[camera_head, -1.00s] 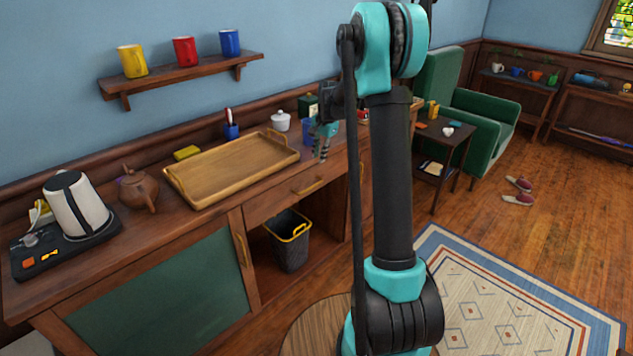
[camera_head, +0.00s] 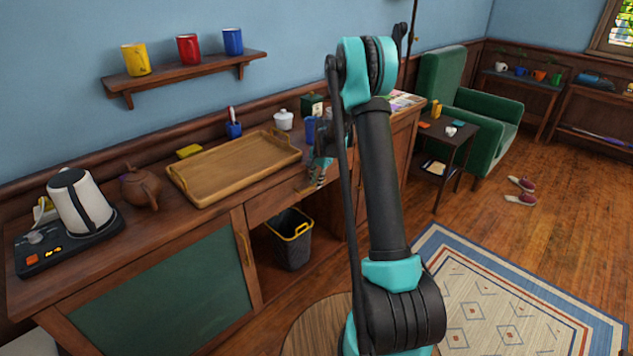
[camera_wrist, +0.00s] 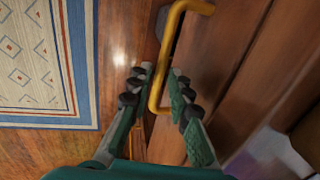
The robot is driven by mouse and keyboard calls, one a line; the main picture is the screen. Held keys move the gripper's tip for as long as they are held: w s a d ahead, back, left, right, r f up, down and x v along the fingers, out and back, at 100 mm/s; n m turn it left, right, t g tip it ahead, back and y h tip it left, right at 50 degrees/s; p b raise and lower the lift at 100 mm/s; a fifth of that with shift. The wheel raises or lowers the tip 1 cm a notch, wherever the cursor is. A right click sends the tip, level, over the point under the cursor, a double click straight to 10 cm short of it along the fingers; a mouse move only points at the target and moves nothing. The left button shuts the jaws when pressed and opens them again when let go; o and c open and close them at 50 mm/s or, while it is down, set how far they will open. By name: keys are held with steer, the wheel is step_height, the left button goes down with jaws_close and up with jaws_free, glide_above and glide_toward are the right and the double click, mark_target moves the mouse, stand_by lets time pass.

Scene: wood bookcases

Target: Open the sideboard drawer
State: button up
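The sideboard drawer (camera_head: 268,204) is a wooden front below the tray, and it looks closed. Its brass handle (camera_wrist: 166,50) runs between my fingertips in the wrist view. My gripper (camera_wrist: 158,78) is open, with one finger on each side of the handle's near end. A gap shows beside the bar, so it is not clamped. In the head view my gripper (camera_head: 319,174) is at the drawer's right part and covers most of the handle.
A wooden tray (camera_head: 183,195), teapot (camera_head: 142,188) and kettle (camera_head: 82,204) stand on the sideboard top. A black bin (camera_head: 291,250) sits in the open space below the drawer. A patterned rug (camera_head: 500,290) lies on the right.

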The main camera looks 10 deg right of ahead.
jaws_close()
steer(key=shift+d, duration=0.1)
stand_by(0.3)
